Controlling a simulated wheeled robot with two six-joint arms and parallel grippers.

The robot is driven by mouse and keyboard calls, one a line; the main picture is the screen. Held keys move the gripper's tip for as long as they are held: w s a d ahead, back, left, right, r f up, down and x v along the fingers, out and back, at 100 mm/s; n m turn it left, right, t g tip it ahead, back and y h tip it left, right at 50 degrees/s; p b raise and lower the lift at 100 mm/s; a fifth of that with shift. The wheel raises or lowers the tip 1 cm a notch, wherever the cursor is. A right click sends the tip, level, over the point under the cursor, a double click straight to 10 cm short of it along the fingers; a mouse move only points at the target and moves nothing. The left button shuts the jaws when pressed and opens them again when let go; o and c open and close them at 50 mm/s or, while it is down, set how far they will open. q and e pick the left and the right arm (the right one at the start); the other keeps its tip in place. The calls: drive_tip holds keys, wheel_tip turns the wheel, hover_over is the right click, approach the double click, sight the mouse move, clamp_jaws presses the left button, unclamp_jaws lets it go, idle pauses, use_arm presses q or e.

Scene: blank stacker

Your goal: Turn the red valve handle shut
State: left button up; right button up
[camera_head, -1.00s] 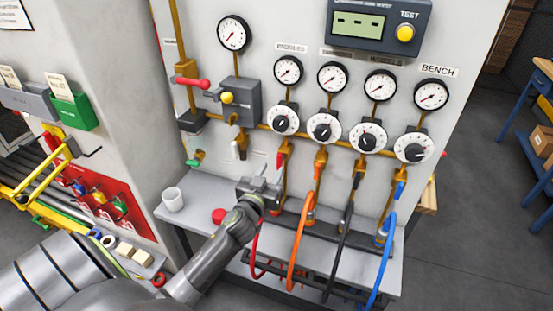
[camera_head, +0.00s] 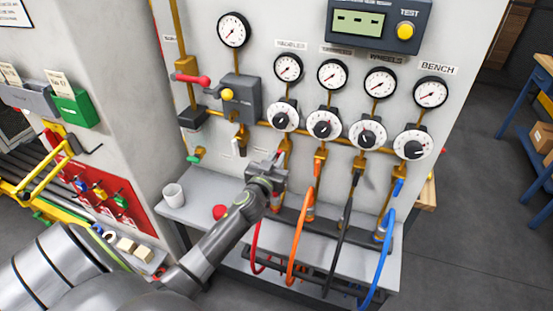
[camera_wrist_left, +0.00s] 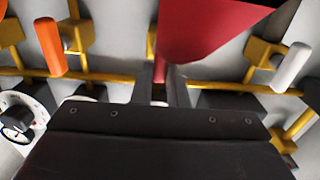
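A red valve handle (camera_wrist_left: 205,30) looms large at the top centre of the left wrist view. It narrows down to the gap between the two fingers of my left gripper (camera_wrist_left: 159,85). In the head view my left gripper (camera_head: 272,170) is at the row of hose valves, at the one above the red hose (camera_head: 256,243), and mostly hides its handle. I cannot tell if the fingers press on it. An orange handle (camera_wrist_left: 50,46) and a white handle (camera_wrist_left: 292,66) flank it. Another red lever (camera_head: 192,79) sits on the pipe at upper left. My right gripper is not in view.
Gauges and dials line the panel above, with a yellow TEST button (camera_head: 405,31) at the top. Orange (camera_head: 296,245), black and blue hoses (camera_head: 385,265) hang to the right. A white cup (camera_head: 173,195) and red cap (camera_head: 220,212) are on the shelf to the left.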

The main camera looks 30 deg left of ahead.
use_arm(q)
drive_tip(key=shift+m, duration=0.3)
clamp_jaws()
drive_tip(key=m, duration=0.2)
drive_tip(key=d+m, duration=0.1)
drive_tip(key=m, duration=0.5)
drive_tip(key=shift+w+d+f+b, duration=0.15)
drive_tip(key=shift+f+b, duration=0.1)
drive_tip(key=shift+b, duration=0.1)
drive_tip(key=m, duration=0.5)
drive_tip(key=shift+d+f+m, duration=0.2)
drive_tip(key=shift+f+m, duration=0.1)
drive_tip(key=shift+f, duration=0.05)
drive_tip(key=shift+f+m, duration=0.2)
drive_tip(key=shift+m, duration=0.75)
drive_tip(key=shift+f+m, duration=0.15)
drive_tip(key=shift+m, duration=0.8)
drive_tip(key=o, duration=0.7)
unclamp_jaws()
drive_tip(key=shift+o, duration=0.2)
drive_tip(key=shift+d, duration=0.1)
